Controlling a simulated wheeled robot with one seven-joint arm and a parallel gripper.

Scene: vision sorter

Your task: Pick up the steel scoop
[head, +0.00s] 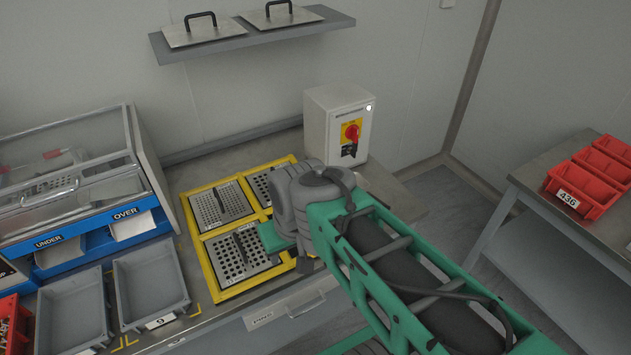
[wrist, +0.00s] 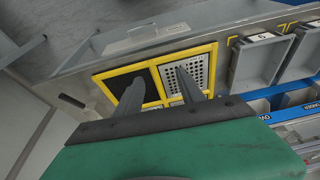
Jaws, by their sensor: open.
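I cannot make out a steel scoop in either view. My gripper (wrist: 160,92) is open and empty in the wrist view, its two dark fingers apart above the yellow-framed plates. In the head view my green arm covers the right part of the bench, and the fingertips are hidden. A perforated steel plate (wrist: 198,70) lies in a yellow frame (wrist: 164,92) beyond the fingers. The frame's left square (wrist: 149,80) looks dark, with no perforated plate seen in it.
Two grey trays (head: 81,303) (head: 177,281) stand left of the plates, before a blue-fronted sorter (head: 60,244). A switch box (head: 325,124) stands behind. A drawer handle (head: 306,306) is at the bench front. Red bins (head: 588,184) sit on another table at right.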

